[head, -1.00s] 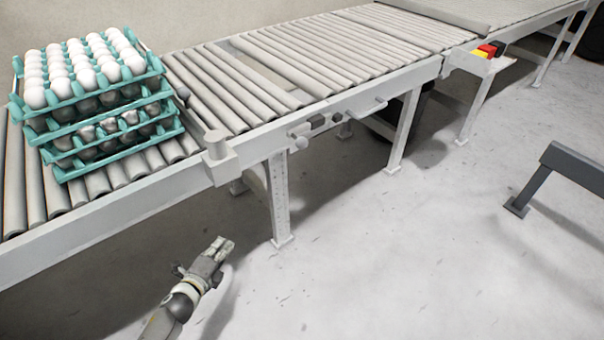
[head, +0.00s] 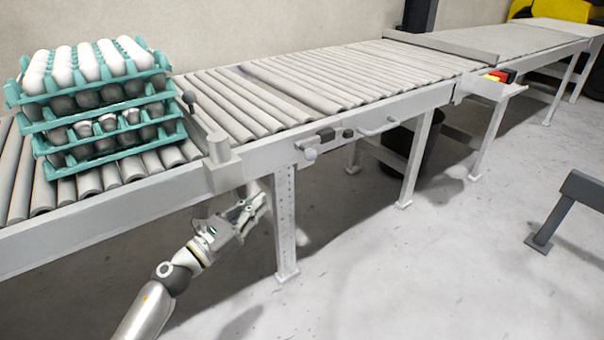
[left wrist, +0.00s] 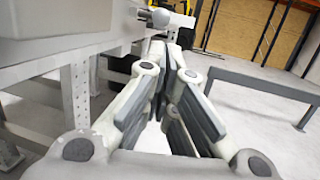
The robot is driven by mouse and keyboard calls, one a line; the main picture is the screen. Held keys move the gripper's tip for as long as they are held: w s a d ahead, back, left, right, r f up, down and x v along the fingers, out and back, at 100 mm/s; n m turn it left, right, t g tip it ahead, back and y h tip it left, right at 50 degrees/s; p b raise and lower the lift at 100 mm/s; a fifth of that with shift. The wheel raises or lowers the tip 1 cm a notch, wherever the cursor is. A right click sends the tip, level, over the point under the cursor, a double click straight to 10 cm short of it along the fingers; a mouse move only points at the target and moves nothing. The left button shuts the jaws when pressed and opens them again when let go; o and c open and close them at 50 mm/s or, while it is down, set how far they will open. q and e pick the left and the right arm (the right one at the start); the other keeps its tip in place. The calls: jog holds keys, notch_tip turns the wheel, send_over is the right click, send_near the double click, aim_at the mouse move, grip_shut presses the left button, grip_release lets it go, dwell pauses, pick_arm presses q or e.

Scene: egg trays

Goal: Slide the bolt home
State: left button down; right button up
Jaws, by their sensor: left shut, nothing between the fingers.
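The bolt is on the front side rail of the roller conveyor, with a pale round knob (head: 310,153) at its left end and dark fittings (head: 327,135) beside it. In the left wrist view the knob (left wrist: 161,18) shows just beyond the fingertips. My left gripper (head: 262,203) is below the rail, left of the knob and near the conveyor leg; it is shut and empty. Its closed fingers also fill the middle of the left wrist view (left wrist: 166,42). It appears apart from the bolt. My right gripper is not in view.
A stack of teal egg trays (head: 105,150) with white eggs stands on the rollers at the left. A perforated conveyor leg (head: 285,220) stands close to my left gripper. A bent handle (head: 380,129) is on the rail right of the bolt. Open floor lies in front.

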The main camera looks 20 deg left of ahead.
pick_arm(q)
jog(key=x, duration=1.4)
jog(key=shift+p, duration=0.3)
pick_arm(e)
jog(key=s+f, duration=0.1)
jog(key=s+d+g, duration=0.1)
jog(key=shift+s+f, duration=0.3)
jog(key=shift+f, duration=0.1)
pick_arm(q)
jog(key=shift+w, duration=0.1)
jog(key=x, duration=0.1)
jog(key=b+x, duration=0.1)
jog(key=x, duration=0.1)
jog(key=shift+w+d+f, duration=0.1)
jog(key=shift+d+f, duration=0.1)
jog(key=shift+d, duration=0.25)
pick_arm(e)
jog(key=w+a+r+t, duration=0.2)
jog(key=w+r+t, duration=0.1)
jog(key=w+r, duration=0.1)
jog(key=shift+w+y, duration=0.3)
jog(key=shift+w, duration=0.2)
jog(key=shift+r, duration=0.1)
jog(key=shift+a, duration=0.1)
